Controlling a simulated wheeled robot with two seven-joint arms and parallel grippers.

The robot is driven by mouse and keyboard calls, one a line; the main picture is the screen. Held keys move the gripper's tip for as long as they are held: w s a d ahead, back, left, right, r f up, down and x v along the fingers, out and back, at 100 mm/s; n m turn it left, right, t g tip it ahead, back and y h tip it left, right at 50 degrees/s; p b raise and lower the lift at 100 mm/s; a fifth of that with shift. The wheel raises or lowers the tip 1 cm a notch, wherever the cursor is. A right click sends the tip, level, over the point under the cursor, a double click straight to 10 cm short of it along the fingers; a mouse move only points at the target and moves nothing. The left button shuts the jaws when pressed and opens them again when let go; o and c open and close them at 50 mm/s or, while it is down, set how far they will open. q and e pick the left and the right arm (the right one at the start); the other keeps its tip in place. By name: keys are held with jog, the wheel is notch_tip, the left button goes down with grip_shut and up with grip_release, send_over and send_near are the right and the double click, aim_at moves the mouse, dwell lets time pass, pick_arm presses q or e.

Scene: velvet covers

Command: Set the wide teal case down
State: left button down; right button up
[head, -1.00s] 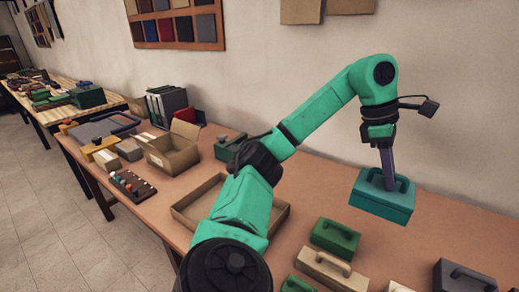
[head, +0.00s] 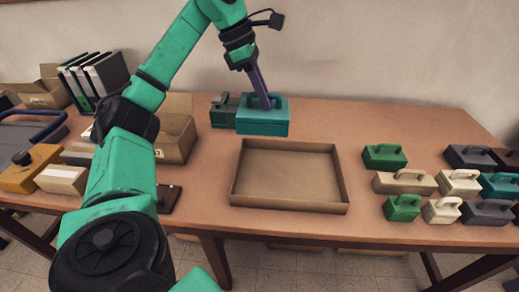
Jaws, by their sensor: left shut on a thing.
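The wide teal case (head: 263,120) hangs upright from my left gripper (head: 267,103) in the head view, handle up. The gripper is shut on its handle. The case is behind the shallow brown tray (head: 235,190), near the back of the table. I cannot tell whether its underside touches the table. The tray is empty. Another teal case (head: 499,191) stands among the cases at the right. My right gripper is not in view.
A dark green item (head: 223,117) is close to the left of the held case. An open cardboard box (head: 172,150) stands left of the tray. Several cases, including a green one (head: 385,162) and a wide beige one (head: 402,187), stand in rows at the right. The table behind them is clear.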

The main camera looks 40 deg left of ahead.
pick_arm(q)
jog(key=f+b, duration=0.1)
jog(key=f, duration=0.5)
jog(key=f+b, duration=0.1)
jog(key=f, duration=0.5)
jog(key=f+b, duration=0.1)
jog(key=f, duration=0.5)
jog(key=shift+w+d+f, duration=0.3)
jog(key=shift+w+f, duration=0.05)
jog(key=shift+f, duration=0.05)
jog(key=shift+a, duration=0.1)
jog(key=shift+f, duration=0.25)
jog(key=c, duration=0.8)
grip_release()
jog(key=shift+r, duration=0.1)
jog(key=shift+c, duration=0.2)
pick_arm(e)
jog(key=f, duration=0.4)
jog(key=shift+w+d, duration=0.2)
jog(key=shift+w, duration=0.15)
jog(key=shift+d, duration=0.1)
